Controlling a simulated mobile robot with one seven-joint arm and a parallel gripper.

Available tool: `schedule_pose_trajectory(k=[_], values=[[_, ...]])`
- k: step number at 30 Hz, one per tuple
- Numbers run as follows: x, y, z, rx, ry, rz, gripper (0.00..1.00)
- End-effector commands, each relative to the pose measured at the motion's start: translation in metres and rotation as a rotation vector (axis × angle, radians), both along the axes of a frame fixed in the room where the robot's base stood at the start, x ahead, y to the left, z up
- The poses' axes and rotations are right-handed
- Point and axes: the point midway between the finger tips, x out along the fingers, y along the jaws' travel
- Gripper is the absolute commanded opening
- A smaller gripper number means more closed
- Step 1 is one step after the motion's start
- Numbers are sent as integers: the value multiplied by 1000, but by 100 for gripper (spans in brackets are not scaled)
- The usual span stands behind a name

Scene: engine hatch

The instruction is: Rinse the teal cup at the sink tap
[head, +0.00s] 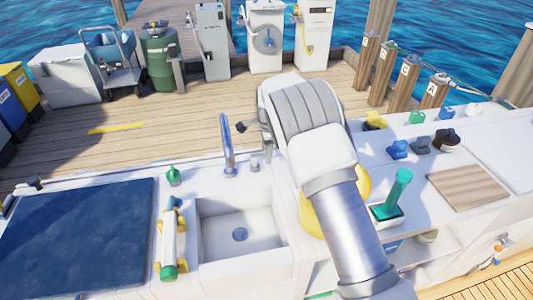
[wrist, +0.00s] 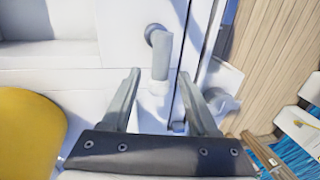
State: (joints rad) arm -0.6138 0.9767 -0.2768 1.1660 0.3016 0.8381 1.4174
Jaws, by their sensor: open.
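The tap (head: 228,148) is a curved grey-blue spout at the back of the white sink (head: 240,245). The basin looks empty, with a drain in its floor. I cannot pick out the teal cup for certain. My gripper (wrist: 160,74) is open with nothing held. In the wrist view, a pale upright fitting (wrist: 161,55) shows between and beyond its fingers. My arm hides part of the counter in the head view.
A yellow round object (head: 310,214) is partly behind my arm, right of the sink. A white-green roll-like item (head: 171,245) and a dark blue panel (head: 85,235) lie left. A wooden board (head: 467,187) and several small items are at right.

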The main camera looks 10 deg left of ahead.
Motion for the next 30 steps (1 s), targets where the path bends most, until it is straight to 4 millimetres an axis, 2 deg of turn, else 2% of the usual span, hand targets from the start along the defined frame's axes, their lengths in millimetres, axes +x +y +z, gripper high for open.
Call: schedule_pose_trajectory(k=[4,12,14,22,23,30], values=[[1,1,-9,0,1,0,60],[2,1,-10,0,0,0,60],[2,1,-10,0,0,0,51],[2,0,-10,0,0,0,3],[2,0,-10,0,0,0,0],[2,-1,-10,-2,-1,0,0]])
